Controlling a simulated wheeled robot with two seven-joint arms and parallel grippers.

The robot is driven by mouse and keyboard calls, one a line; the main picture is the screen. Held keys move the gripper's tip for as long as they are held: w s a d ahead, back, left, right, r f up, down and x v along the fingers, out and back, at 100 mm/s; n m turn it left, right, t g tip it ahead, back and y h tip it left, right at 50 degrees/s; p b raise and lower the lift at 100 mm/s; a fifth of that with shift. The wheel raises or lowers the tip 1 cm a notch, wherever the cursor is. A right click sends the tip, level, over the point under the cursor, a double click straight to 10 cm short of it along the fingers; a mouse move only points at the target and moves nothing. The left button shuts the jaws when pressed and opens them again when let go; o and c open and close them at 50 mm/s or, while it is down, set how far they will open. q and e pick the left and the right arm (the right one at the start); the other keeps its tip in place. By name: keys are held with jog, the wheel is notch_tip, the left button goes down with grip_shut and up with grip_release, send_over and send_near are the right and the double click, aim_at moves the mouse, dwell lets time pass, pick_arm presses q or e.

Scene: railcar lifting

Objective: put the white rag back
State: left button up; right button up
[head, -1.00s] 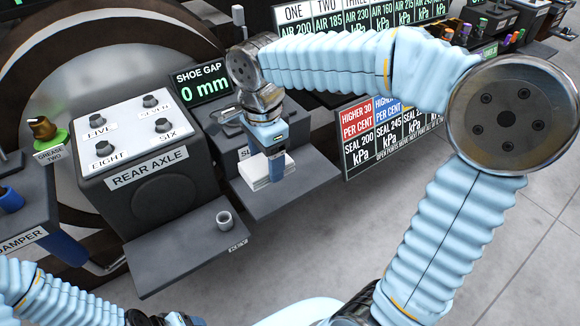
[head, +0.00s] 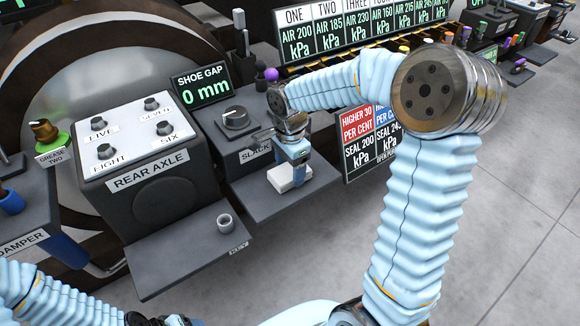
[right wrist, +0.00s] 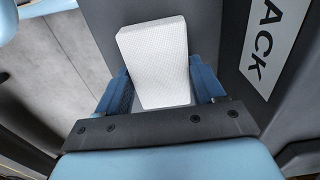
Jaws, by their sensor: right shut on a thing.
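The white rag (head: 284,183) is a small folded white block low over the grey shelf below the box marked SLACK. My right gripper (head: 297,172) comes down on it from above and is shut on it. In the right wrist view the rag (right wrist: 155,60) sits between the two blue fingers (right wrist: 165,85). I cannot tell whether the rag touches the shelf (head: 262,205). My left gripper (head: 160,319) shows only in part at the bottom edge, and its fingertips cannot be made out.
The SLACK box (head: 233,122) with its dial stands behind the shelf. Left of it is the REAR AXLE box (head: 150,175) with several knobs. A small grey cup (head: 225,222) stands on the KEY shelf (head: 170,262). Pressure boards (head: 365,125) stand to the right.

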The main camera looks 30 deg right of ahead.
aim_at(290, 170)
jog(key=shift+f, duration=0.1)
jog(key=o, duration=1)
notch_tip(290, 170, up, 12)
jog(key=p, duration=0.1)
jog(key=shift+r, duration=0.2)
